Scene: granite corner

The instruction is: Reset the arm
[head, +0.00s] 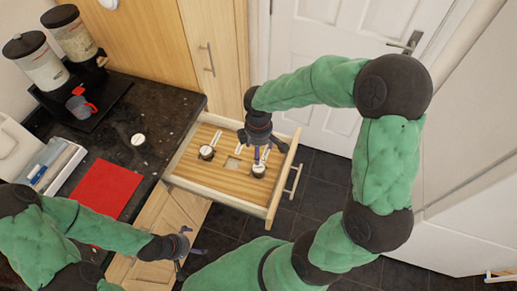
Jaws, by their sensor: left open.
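My left arm comes in from the lower left. Its gripper (187,261) is open, low in front of the counter's cabinet door, with nothing seen between its fingers. My right arm bends over from the right. Its gripper (264,155) points down over the open wooden drawer (222,176), just above a small dark jar with a pale lid (259,170). I cannot tell whether its fingers touch the jar, or whether they are open or shut. A second such jar (207,153) stands in the drawer, farther left.
A white door (313,45) stands behind. Dark floor tiles (319,185) lie right of the drawer.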

